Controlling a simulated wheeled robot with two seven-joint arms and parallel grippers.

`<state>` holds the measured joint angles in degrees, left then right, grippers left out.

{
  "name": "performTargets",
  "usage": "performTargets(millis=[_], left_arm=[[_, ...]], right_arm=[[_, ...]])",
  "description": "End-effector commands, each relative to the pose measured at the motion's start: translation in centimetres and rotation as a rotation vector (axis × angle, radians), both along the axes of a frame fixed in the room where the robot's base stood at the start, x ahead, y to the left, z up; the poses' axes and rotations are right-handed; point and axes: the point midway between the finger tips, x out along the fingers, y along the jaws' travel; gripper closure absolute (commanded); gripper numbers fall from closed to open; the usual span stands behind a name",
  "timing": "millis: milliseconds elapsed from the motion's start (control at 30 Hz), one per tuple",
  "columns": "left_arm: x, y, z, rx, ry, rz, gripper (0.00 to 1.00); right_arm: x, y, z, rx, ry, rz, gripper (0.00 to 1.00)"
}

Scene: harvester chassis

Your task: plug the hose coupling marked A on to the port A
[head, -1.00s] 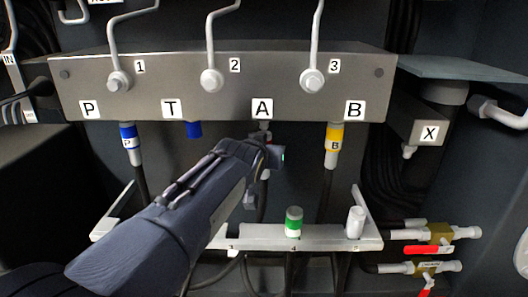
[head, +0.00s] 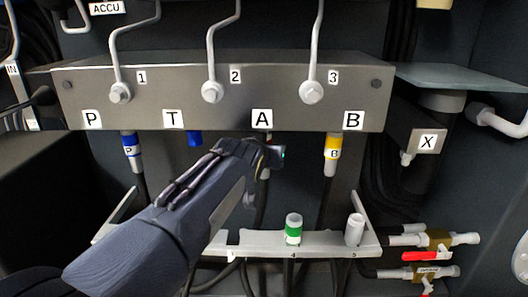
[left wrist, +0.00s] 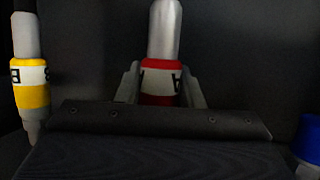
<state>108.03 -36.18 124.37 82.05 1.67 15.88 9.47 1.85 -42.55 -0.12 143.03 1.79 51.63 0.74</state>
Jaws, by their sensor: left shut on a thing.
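Coupling A (left wrist: 162,66), with a red and white band and a metal sleeve, sits between the two fingers of my left gripper (left wrist: 161,88) in the left wrist view. In the head view my left gripper (head: 270,156) is shut on it just under the A label (head: 262,118) of the manifold block. The coupling's pale lower sleeve (head: 265,174) shows below the fingers, roughly upright. Port A is mostly hidden by the gripper and coupling top, so I cannot tell whether they touch. My right gripper is not in view.
The yellow B coupling (head: 333,150) hangs on the block (head: 220,100) to the right. The blue P coupling (head: 129,145) and a blue T cap (head: 194,138) are left. Below is a holder rail (head: 265,243) with a green coupling (head: 293,229) and a pale one (head: 354,230).

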Motion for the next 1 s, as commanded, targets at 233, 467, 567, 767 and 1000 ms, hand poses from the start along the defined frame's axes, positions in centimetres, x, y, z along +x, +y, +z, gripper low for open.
performTargets(millis=[233, 467, 567, 767, 1000], left_arm=[[0.0, 0.0, 0.8, -0.001, -0.004, -0.001, 1.00], [0.0, 0.0, 1.4, -0.002, -0.006, -0.001, 1.00], [0.0, 0.0, 1.4, -0.002, -0.007, -0.001, 1.00], [0.0, 0.0, 1.4, -0.002, -0.006, -0.001, 0.47], [0.0, 0.0, 1.2, -0.001, -0.002, 0.000, 0.41]], right_arm=[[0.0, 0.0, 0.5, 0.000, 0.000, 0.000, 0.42], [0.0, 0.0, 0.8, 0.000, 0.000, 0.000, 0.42], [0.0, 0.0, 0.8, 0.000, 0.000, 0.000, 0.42], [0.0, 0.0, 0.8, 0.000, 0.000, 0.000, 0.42], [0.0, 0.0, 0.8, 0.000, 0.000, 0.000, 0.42]])
